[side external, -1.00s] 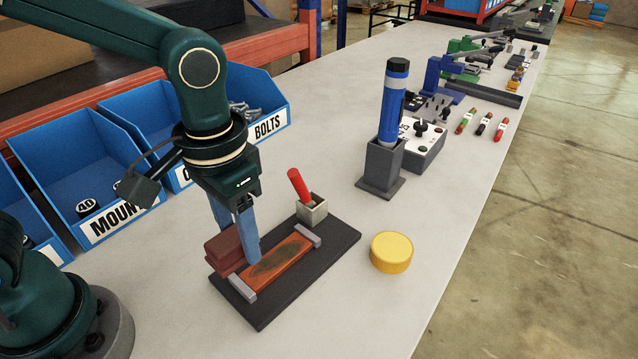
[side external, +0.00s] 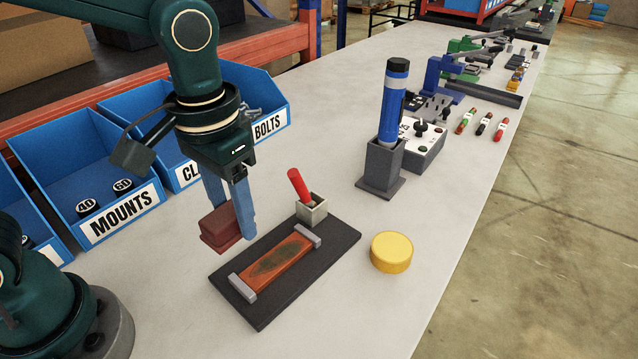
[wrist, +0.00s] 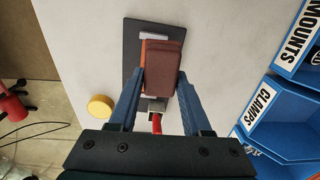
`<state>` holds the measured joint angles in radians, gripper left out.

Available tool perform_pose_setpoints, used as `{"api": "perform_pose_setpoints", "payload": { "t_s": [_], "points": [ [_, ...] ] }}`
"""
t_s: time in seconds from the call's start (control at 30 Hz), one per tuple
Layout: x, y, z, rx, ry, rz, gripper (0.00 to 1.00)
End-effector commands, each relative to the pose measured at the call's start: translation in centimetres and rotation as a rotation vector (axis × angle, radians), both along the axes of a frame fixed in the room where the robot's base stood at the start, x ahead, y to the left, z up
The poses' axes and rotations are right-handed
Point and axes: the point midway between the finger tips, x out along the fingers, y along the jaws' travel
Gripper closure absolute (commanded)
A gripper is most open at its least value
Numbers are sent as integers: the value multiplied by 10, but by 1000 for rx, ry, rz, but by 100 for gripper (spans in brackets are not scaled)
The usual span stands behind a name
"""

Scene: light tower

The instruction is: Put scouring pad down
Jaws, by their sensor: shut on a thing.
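My gripper (side external: 230,220) is shut on a dark red scouring pad (side external: 220,230), with one blue finger on each side of it. It holds the pad in the air above the left edge of a dark base board (side external: 318,255). In the wrist view the pad (wrist: 163,70) sits between the two fingers and hides part of the board (wrist: 132,50). An orange-brown plate (side external: 278,262) with a dark patch lies on the board between two grey end blocks.
A small grey holder (side external: 312,212) with a red-handled tool (side external: 299,187) stands at the board's far corner. A yellow round lid (side external: 391,252) and a blue marker-like cylinder in a stand (side external: 380,170) are to the right. Blue bins (side external: 85,195) line the left. Bare table lies in front.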

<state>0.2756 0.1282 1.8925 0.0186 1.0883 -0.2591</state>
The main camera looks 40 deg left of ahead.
Motion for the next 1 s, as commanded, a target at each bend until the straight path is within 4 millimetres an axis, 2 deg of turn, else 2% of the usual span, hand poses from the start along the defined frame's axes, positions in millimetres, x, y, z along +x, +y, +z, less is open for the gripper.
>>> {"api": "perform_pose_setpoints", "payload": {
  "t_s": [0.2, 0.4, 0.47, 0.63, 0.8, 0.87, 1.0],
  "points": [
    [28, 54, 22, -4, -33, 148, 100],
    [33, 98, 45, 3, -28, 152, 100],
    [31, 104, 51, 4, -21, 121, 100],
    [26, 102, 54, 2, 9, 46, 100],
    [38, 101, 57, 0, 10, 151, 100],
    [49, 90, 55, 0, 12, 181, 100],
    [71, 49, 43, -1, 12, 202, 100]
  ]
}}
